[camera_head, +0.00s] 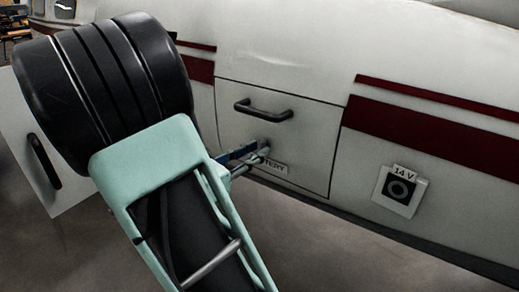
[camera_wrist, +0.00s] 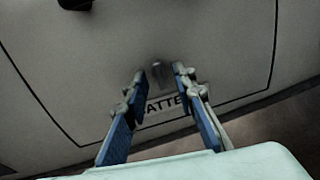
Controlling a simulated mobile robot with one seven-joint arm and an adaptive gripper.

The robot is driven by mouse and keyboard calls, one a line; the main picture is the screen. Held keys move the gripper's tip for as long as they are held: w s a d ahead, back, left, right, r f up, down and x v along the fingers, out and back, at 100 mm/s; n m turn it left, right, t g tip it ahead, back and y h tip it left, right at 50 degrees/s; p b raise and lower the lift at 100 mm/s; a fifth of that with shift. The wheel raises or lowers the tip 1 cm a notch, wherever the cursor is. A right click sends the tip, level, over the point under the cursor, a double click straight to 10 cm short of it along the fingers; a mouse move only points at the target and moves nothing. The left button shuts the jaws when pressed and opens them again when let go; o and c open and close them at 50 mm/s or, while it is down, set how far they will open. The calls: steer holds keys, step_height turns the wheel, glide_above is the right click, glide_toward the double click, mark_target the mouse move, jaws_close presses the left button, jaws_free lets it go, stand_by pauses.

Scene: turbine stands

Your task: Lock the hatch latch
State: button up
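The hatch (camera_head: 300,125) is a pale rectangular panel in the white fuselage side, and it looks closed. It has a black bar handle (camera_head: 263,108) near its top and a label ending in "TERY" (camera_head: 276,168) near its lower edge. In the wrist view a small grey latch (camera_wrist: 158,72) sits on the hatch just above the label (camera_wrist: 168,105). My gripper (camera_wrist: 160,76) is open, its blue fingers either side of the latch. Whether the fingertips touch it I cannot tell. In the head view my gripper (camera_head: 262,150) hides the latch.
A white panel with a black handle (camera_head: 43,160) stands at the left, partly behind my arm. A socket plate marked "14 V" (camera_head: 399,190) is right of the hatch. Dark red stripes (camera_head: 440,140) run along the fuselage. Grey floor (camera_head: 330,245) lies open below.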

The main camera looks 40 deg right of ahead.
steer(key=shift+w+d, duration=0.1)
steer(key=shift+d, duration=0.55)
steer(key=shift+p, duration=0.3)
steer(key=shift+c, duration=0.5)
jaws_close()
steer(key=m+b, duration=1.7)
steer(key=b, duration=0.3)
steer(key=shift+o, duration=0.8)
jaws_free()
